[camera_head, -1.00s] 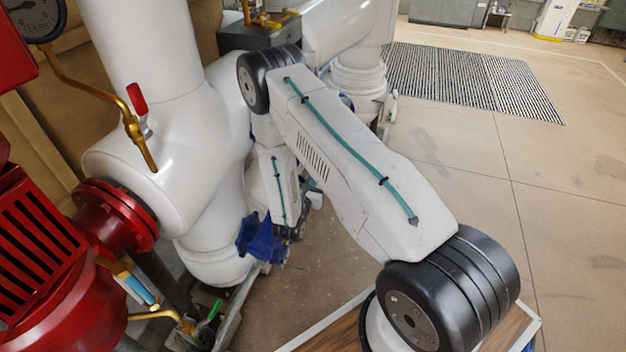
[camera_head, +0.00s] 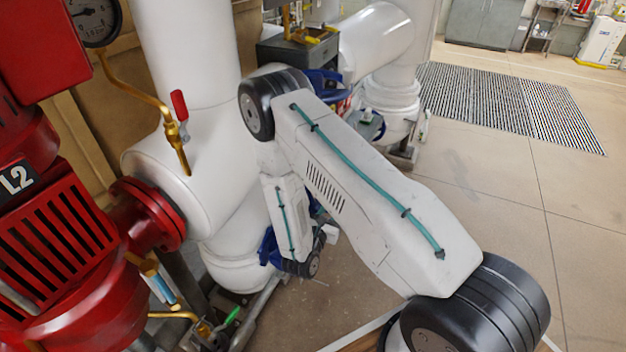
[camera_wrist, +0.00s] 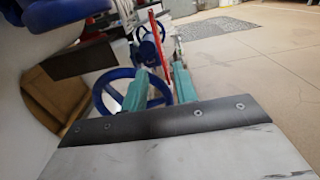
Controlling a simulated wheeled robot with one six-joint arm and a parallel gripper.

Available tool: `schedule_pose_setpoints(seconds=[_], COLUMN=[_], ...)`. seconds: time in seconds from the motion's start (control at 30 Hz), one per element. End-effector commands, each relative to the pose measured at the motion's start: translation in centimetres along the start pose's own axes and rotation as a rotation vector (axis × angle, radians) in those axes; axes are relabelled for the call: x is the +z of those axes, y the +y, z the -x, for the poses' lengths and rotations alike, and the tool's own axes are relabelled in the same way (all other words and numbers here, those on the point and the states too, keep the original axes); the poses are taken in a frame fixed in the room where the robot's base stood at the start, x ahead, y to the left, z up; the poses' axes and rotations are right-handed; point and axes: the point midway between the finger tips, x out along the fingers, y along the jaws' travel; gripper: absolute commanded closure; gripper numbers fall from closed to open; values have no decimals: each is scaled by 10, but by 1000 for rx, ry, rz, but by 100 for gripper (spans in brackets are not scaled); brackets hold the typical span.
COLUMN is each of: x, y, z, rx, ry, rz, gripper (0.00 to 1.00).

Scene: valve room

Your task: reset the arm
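My arm crosses the middle of the head view, bent, with its white link running from lower right to upper left and the wrist end hanging near the white pipe (camera_head: 215,215). The fingertips cannot be made out there. In the wrist view my gripper (camera_wrist: 160,88) shows two teal fingers with a gap between them. It is open, and I see nothing held. A blue handwheel (camera_wrist: 105,97) shows behind the fingers, with a thin red bar (camera_wrist: 157,45) above the gap. Whether the fingers touch either cannot be told.
A red motor (camera_head: 60,255) labelled L2 and a pressure gauge (camera_head: 93,20) stand at the left. A red-handled small valve (camera_head: 179,106) is on the pipe. A grey toolbox (camera_head: 293,52) is behind the arm. Open floor with a striped mat (camera_head: 510,100) lies right.

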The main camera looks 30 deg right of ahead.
Motion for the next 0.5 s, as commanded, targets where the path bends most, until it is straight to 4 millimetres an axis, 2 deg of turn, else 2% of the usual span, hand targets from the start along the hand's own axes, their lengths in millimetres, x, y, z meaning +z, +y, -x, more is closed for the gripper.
schedule_pose_setpoints(seconds=[0.17, 0.27, 0.4, 0.5], x=[0, -3, -2, 22], y=[0, -10, -46, -69], z=[2, 2, 9, 13], rx=[-1, -44, -192, -341], ry=[2, 15, 34, 34], rz=[5, 23, 66, 54], gripper=[71, 71, 71, 71])
